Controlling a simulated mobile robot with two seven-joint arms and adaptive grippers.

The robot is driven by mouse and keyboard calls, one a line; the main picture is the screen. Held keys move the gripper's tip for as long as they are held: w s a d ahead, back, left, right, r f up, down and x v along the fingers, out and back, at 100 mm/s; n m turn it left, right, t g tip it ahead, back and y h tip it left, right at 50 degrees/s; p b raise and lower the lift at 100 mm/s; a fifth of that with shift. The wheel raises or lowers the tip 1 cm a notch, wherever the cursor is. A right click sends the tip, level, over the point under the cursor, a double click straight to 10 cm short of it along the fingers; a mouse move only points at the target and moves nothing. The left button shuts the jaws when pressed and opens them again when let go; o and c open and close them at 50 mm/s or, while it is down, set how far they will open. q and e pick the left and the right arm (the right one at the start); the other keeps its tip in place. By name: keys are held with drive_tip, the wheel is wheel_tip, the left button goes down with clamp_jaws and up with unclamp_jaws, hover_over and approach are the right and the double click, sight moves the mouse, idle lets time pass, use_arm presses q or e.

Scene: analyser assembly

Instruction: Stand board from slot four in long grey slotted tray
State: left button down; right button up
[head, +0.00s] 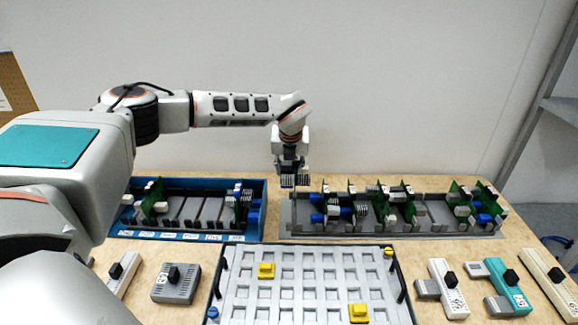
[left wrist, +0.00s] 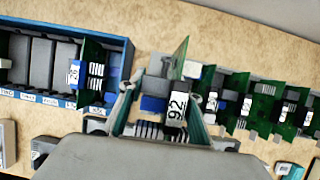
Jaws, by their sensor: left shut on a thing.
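My left gripper (head: 289,178) is above the left end of the long grey slotted tray (head: 425,231), between it and the blue tray. It is shut on a green board (left wrist: 181,62) with a white label reading 92, seen between its fingers (left wrist: 160,112) in the left wrist view. In the head view the board is mostly hidden by the gripper, and I cannot tell whether its lower edge touches the tray. Several green boards (head: 456,193) stand in the grey tray. The blue tray (head: 187,236) has boards at both ends and bare slots between. My right gripper is not in view.
A pale grid tray (head: 306,300) with yellow and blue pieces lies in front. A grey module (head: 176,284) lies to its left. White (head: 441,290) and teal (head: 507,291) handled modules lie to its right. A wall stands behind the table.

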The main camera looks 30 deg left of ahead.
use_arm(q)
drive_tip(key=shift+f, duration=0.4)
drive_tip(key=shift+f+b, duration=0.55)
drive_tip(key=shift+f, duration=0.25)
drive_tip(key=shift+f+b, duration=0.95)
drive_tip(key=shift+f, duration=0.9)
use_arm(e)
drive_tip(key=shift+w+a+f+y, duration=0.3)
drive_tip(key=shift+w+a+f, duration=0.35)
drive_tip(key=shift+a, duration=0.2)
use_arm(q)
drive_tip(key=shift+w, duration=0.1)
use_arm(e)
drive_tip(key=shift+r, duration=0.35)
use_arm(q)
drive_tip(key=shift+f, duration=0.15)
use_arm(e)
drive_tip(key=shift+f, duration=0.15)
